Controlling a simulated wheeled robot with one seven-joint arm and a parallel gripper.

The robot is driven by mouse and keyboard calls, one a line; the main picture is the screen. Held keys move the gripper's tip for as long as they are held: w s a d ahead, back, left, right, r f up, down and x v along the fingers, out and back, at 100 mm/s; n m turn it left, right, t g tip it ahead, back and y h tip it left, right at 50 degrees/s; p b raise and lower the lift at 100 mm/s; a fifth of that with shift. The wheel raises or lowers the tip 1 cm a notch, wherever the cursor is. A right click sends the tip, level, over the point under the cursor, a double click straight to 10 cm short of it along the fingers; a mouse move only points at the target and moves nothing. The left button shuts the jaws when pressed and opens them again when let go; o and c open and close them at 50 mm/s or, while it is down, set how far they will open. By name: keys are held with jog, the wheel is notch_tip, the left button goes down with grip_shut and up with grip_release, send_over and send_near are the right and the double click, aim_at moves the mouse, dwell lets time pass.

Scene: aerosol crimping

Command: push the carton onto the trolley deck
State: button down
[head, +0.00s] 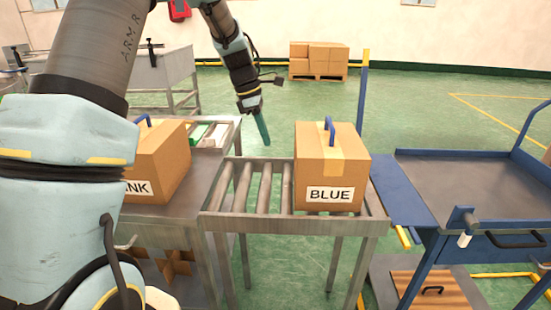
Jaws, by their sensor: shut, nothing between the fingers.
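The carton labelled BLUE (330,172) stands upright on the right end of the roller conveyor (300,222). It is a brown box with a blue handle on top. The blue trolley (450,192), with a grey deck inside low blue sides, stands to the right. A blue plate (400,200) lies between the conveyor's end and the deck. My gripper (266,140) is shut and empty. It points down left of the carton, and in the picture a gap shows between its tip and the carton.
A second carton (160,165), its label partly hidden by my arm, stands on the metal table at the left. A blue post (362,92) rises behind the BLUE carton. Stacked boxes (318,58) sit on a pallet far back. The trolley deck looks empty.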

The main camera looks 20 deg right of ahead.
jog(key=s+d+f+p, duration=0.1)
jog(key=f, duration=0.2)
jog(key=d+f+p, duration=0.1)
jog(key=d+f, duration=0.1)
jog(key=f, duration=0.1)
jog(key=s+d+f+p, duration=0.1)
jog(key=d+f, duration=0.1)
jog(key=f, duration=0.1)
jog(key=shift+s+d, duration=0.1)
jog(key=shift+s, duration=0.2)
jog(key=shift+s+d+f, duration=0.15)
jog(key=shift+s+d, duration=0.05)
jog(key=shift+d, duration=0.25)
